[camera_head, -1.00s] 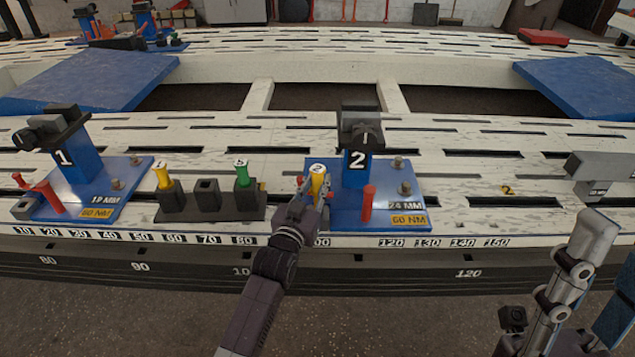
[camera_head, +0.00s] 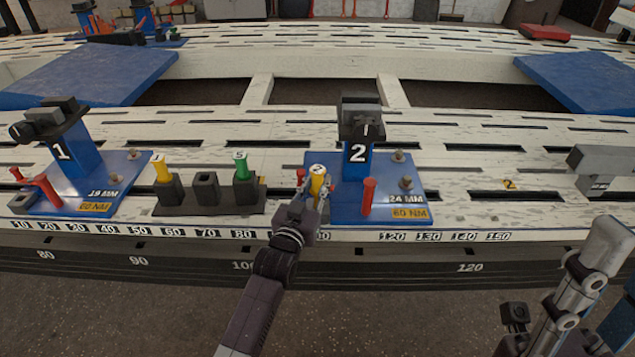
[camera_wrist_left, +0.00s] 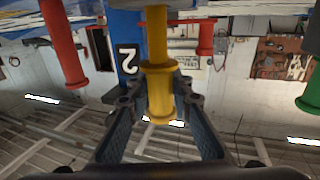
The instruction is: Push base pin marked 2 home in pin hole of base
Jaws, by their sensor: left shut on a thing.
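The yellow pin marked 2 (camera_head: 317,171) stands roughly upright at the front left corner of the blue base marked 2 (camera_head: 340,207). My left gripper (camera_head: 314,190) is shut on it, with its fingers on both sides of the pin. In the left wrist view the yellow pin (camera_wrist_left: 160,70) runs between the two fingertips (camera_wrist_left: 158,88), its flange end towards the camera. The pin hole is hidden behind the gripper and pin, so I cannot tell how deep the pin sits.
A red pin (camera_head: 368,196) stands right of the gripper, and another red one (camera_head: 300,177) is close on its left. A dark holder (camera_head: 207,208) with a yellow and a green pin stands left. The base marked 1 (camera_head: 75,203) is farther left.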

